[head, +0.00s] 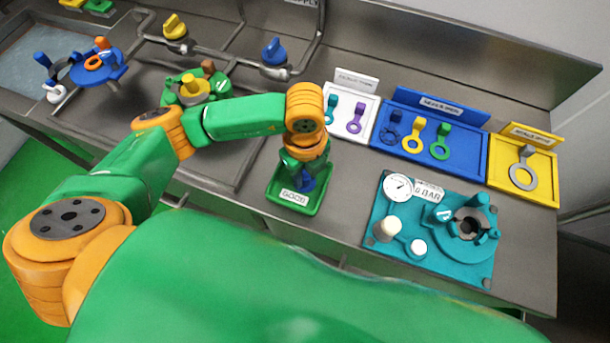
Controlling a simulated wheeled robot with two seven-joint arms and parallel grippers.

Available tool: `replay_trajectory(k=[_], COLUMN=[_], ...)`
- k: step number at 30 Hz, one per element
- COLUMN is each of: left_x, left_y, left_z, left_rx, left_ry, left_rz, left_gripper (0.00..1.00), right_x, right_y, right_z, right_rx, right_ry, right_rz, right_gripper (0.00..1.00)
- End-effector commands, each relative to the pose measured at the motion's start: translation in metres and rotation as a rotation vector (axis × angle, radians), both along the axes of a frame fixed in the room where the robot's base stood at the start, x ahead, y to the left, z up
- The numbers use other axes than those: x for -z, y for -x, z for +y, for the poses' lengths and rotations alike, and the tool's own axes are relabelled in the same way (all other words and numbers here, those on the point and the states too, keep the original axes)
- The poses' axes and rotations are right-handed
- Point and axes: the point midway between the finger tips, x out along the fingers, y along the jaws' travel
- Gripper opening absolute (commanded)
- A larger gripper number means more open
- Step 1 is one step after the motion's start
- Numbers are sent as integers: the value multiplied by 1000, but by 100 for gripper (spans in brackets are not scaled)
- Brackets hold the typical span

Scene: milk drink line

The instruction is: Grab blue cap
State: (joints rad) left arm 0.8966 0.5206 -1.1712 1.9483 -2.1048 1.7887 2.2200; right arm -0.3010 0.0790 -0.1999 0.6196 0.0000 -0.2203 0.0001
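A small dark blue piece (308,184), which looks like the blue cap, shows low in the green tray labelled GOOD (285,204), near the middle of the head view. My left gripper (305,168) points down over this tray, right at the blue piece. The gripper and wrist hide part of the piece. I cannot tell whether the fingers are around it or only above it. My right gripper is not in view.
A teal fixture with a gauge (370,235) stands at the right. White, blue and yellow trays (541,192) with ring-shaped tools line the back right. Blue (273,52) and yellow (175,28) valve knobs sit on pipes behind. Bare steel lies between the green tray and teal fixture.

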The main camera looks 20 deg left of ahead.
Motion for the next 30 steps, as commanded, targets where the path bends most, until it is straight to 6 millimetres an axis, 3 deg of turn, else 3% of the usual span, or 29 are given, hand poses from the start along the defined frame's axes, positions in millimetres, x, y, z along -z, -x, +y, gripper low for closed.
replay_trajectory(k=[2, 14, 20, 23, 27, 30], left_x=[0, -3, -31, -52, -96, -105], left_y=[0, 0, -1, 11, 34, 56], left_z=[0, 0, 0, 16, 45, 73], left_rx=[0, 0, 2, 1, -3, -8], left_ry=[0, 1, 1, -1, -5, -6], left_rz=[0, -1, -5, -8, -12, -11], left_gripper=[0, 0, 0, 0, 0, 0], right_x=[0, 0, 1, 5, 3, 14], right_y=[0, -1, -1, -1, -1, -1], right_z=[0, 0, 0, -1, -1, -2], right_rx=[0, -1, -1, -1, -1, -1], right_ry=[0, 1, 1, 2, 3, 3], right_rz=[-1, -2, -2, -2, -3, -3], right_gripper=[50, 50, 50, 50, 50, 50])
